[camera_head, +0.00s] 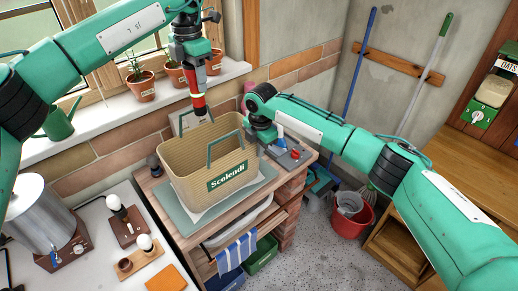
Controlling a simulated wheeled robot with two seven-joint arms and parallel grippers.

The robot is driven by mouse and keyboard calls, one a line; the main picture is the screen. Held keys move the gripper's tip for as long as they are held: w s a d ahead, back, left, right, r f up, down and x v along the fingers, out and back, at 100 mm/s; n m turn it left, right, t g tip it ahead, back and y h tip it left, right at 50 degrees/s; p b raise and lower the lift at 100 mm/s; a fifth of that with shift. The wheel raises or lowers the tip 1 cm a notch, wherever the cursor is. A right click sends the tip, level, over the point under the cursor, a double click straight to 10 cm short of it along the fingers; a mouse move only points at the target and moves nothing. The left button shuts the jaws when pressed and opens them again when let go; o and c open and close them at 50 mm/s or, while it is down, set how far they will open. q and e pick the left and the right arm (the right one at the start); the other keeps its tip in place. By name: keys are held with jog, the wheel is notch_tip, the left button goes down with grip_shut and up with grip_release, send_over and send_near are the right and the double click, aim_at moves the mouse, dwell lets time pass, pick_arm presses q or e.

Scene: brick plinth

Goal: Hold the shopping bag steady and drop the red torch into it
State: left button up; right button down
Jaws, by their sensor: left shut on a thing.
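The tan shopping bag (188,167), with grey-green handles and a "Scolendi" label, stands upright and open on a plinth (165,213). My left gripper (194,66) is shut on the red torch (198,84), which hangs upright with its dark end down above the back part of the bag's opening. The torch is above the rim level in the picture. My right gripper (257,132) is at the bag's right upper edge. Its fingers are largely hidden, so I cannot tell whether it grips the bag.
A blue-and-red tool (288,152) lies on the plinth right of the bag. Potted plants (141,85) line the sill behind. A white table (98,262) with a metal pot (42,215) is at left. A red bucket (350,222) stands on the floor at right.

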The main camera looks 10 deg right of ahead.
aim_at(198, 104)
pick_arm(q)
jog(key=shift+a+f, duration=0.25)
jog(key=shift+f, duration=3.6)
jog(key=o, duration=1.2)
notch_tip(198, 104, up, 12)
